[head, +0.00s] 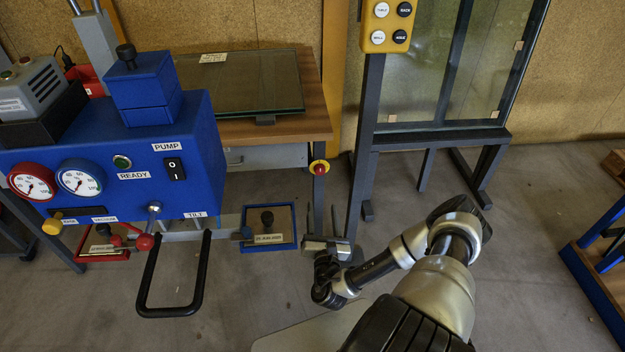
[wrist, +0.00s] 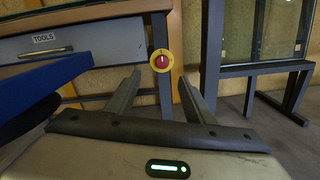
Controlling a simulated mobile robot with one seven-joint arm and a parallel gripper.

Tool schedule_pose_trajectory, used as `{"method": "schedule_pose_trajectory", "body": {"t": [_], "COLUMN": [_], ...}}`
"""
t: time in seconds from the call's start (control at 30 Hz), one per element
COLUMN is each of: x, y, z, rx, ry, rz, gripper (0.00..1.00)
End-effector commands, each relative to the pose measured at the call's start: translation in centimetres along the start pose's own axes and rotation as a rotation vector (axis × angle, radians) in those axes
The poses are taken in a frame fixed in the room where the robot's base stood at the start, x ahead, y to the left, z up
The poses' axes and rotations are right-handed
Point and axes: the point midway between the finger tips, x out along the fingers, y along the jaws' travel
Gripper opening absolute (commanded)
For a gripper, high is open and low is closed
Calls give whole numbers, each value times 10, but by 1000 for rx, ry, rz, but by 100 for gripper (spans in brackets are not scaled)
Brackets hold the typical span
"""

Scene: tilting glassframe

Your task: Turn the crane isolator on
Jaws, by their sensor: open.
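A round red knob on a yellow plate (head: 319,168) sits on the front leg of the wooden bench; it looks like the crane isolator, but I can read no label on it. In the wrist view the red knob (wrist: 161,60) faces me, with a short pale mark that looks upright. My gripper (head: 326,238) is below the knob in the head view, low beside the bench. In the wrist view my gripper (wrist: 161,80) is open and empty, its fingers apart on either side below the knob, not touching it.
The blue pump unit (head: 205,150) with gauges and a black handle (head: 170,312) stands left. Its blue edge (wrist: 45,75) is close in the wrist view. A dark post (head: 365,140) carries a yellow button box (head: 388,25). A glass rack (head: 440,137) stands behind right.

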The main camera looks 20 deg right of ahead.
Motion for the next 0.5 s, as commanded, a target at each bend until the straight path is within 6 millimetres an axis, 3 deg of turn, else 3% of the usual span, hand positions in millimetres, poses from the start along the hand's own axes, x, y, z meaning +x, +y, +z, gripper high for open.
{"method": "schedule_pose_trajectory", "body": {"t": [0.03,0.17,0.27,0.5], "x": [-5,-2,11,62], "y": [-4,-6,-6,-7], "z": [-9,-13,-14,-16], "rx": [10,15,13,13], "ry": [11,17,16,14], "rz": [-19,-31,-29,-27], "gripper": [48,48,48,48]}}
